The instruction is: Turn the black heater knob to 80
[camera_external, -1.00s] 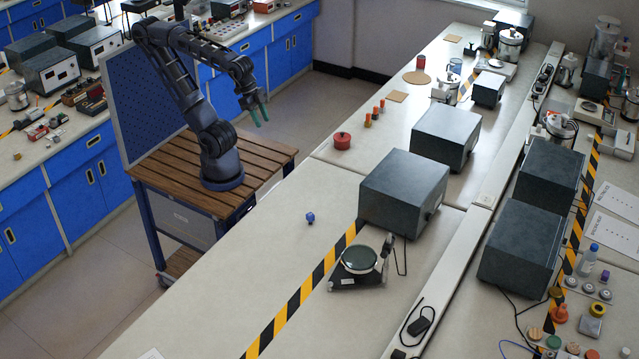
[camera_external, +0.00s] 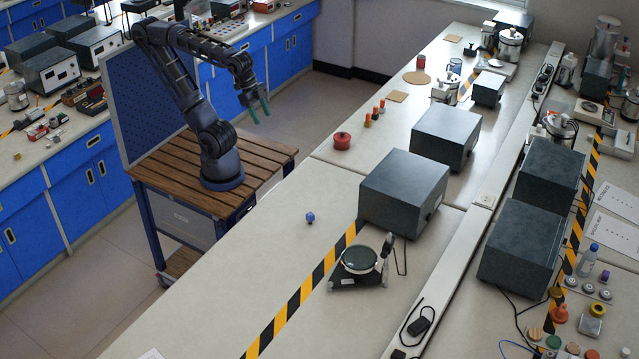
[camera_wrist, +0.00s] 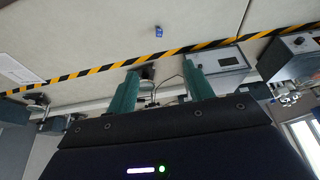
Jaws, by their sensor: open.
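A small heater-like device (camera_external: 357,275) with a round dark plate stands on the near bench beside the striped tape. No black knob can be made out on it. In the wrist view, a small dark device (camera_wrist: 147,74) shows between the fingers, far off; it looks like the same one. My gripper (camera_external: 260,110) is open and empty. It hangs in the air above the gap left of the bench, well apart from the device. Its two green fingers stand apart in the wrist view (camera_wrist: 159,69).
Two grey boxes (camera_external: 404,190) (camera_external: 445,137) stand behind the device. A small blue cube (camera_external: 310,218) and a red pot (camera_external: 342,141) lie on the bench. A black cable adapter (camera_external: 419,326) is at the right.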

